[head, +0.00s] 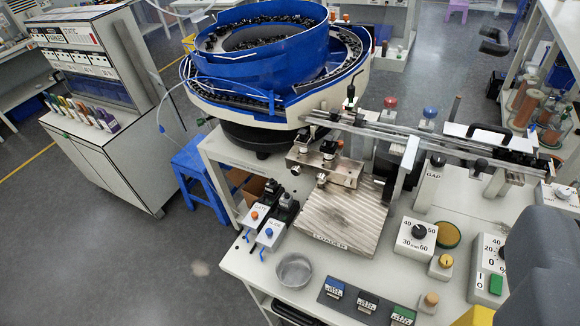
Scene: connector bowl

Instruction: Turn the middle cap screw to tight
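A metal clamp block (325,168) stands at the back of a ridged metal plate marked LOADER (343,215), near the middle of the view. Small dark round fittings (328,148) sit on the block. They are too small to tell which one is the middle cap screw, or how tight it is. My gripper's fingers are not clearly in view. A large dark grey shape fills the lower right and looks like part of my arm. It hides part of the bench there.
A blue bowl feeder (262,55) stands behind the block, with a rail (420,138) running right. A metal cup (294,271), switch boxes (271,236), a dial box (415,238) and small labelled boxes (367,302) stand on the bench. Open floor lies left, past a blue stool (205,170).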

